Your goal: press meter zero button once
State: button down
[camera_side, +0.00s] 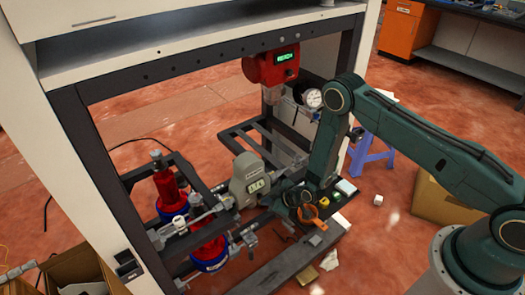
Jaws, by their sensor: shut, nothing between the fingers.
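The meter (246,178) is a grey rounded housing with a small lit display (257,186) low on its front, set in a pipe line inside the frame. The zero button is too small to make out. My gripper (277,186) is small and dark, just right of the meter's display side. It is shut with nothing held. I cannot tell whether its tips touch the meter.
A red unit with a green display (285,57) hangs from the frame's top beam. A round gauge (312,98) is behind my arm. Red cylinders (170,192) stand at left. An orange part (308,213) and small items lie below my wrist.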

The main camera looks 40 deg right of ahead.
jog(key=shift+w, duration=0.5)
dwell(0.8)
jog(key=shift+s, duration=0.9)
jog(key=shift+s, duration=0.15)
jog(key=s, duration=0.4)
jog(key=shift+s, duration=0.4)
dwell(0.7)
